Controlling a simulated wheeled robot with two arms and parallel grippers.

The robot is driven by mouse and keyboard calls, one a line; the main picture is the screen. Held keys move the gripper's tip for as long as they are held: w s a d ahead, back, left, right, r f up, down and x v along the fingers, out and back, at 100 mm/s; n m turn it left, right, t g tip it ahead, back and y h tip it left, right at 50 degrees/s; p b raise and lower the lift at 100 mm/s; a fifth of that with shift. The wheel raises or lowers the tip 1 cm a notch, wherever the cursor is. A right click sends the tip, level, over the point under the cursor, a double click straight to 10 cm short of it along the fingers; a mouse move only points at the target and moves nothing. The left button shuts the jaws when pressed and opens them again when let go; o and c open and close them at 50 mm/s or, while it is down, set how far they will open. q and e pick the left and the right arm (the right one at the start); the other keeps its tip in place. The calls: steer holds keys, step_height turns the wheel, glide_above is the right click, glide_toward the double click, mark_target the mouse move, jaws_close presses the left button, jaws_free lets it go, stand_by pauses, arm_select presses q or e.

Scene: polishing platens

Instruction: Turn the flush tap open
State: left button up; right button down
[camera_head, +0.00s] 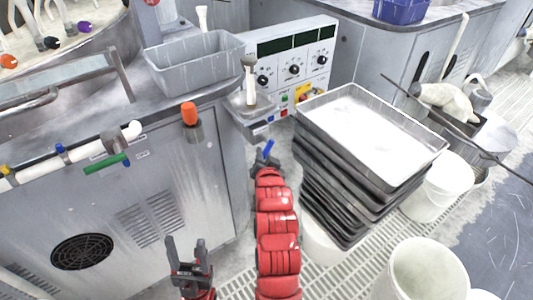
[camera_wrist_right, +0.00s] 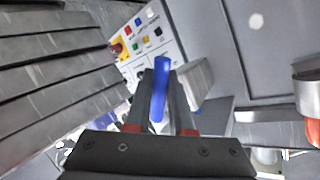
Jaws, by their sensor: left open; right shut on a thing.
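A blue lever handle (camera_head: 267,148), which looks like the flush tap's, stands by the cabinet's right side below the control panel. It tilts slightly right in the head view. My right gripper (camera_head: 265,162) is at its lower end. In the right wrist view the blue handle (camera_wrist_right: 160,85) sits between the two fingers of my right gripper (camera_wrist_right: 158,100), which is shut on it. The tap's body is hidden. My left gripper (camera_head: 187,250) is open and empty in front of the grey cabinet, touching nothing.
A stack of black trays (camera_head: 350,190) stands close right of my right arm. A control panel (camera_head: 290,65) is behind. An orange-topped part (camera_head: 189,113) juts from the cabinet. White buckets (camera_head: 425,270) stand at right.

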steer(key=shift+s+a+r+m+g+y+p, duration=0.15)
steer(key=shift+r+m+g+y+p, duration=0.1)
steer(key=shift+r+m+g, duration=0.15)
steer(key=shift+s+a+r+m+g+y+p, duration=0.1)
steer(key=shift+a+r+m+g+y+p, duration=0.15)
steer(key=shift+m, duration=0.25)
steer(key=shift+s+r+m+g+y+p, duration=0.1)
steer(key=shift+r+m+g+y+p, duration=0.25)
steer(key=shift+m+g+y+p, duration=0.35)
steer(key=m, duration=0.1)
steer(key=r+m+g+y+p, duration=0.1)
steer(key=m+g+y, duration=0.1)
steer(key=shift+s+a+r+g+p, duration=0.15)
steer(key=shift+a+r+g+p, duration=0.1)
steer(key=shift+p, duration=0.1)
steer(key=c, duration=0.8)
jaws_free()
steer(key=shift+y, duration=0.3)
